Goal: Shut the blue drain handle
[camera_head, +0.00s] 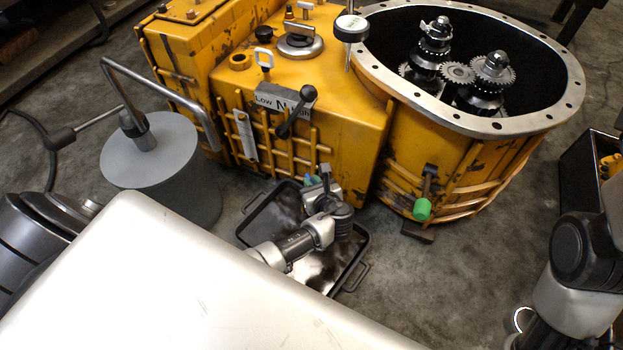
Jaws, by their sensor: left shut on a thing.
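The blue drain handle (311,180) shows as a small blue-green patch low on the front of the yellow transmission housing (345,130). Most of it is hidden behind my left gripper (322,178). That gripper reaches in over a black drain pan (362,238) and its fingers are shut on the handle. The angle of the handle cannot be told from here. My right arm shows at the right edge, but its gripper is not in view.
A green handle (422,209) hangs on the housing to the right. A grey drum (160,165) with a bent pipe stands at the left. A gear lever (296,110) sticks out above the drain. Gears stand in the open round housing.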

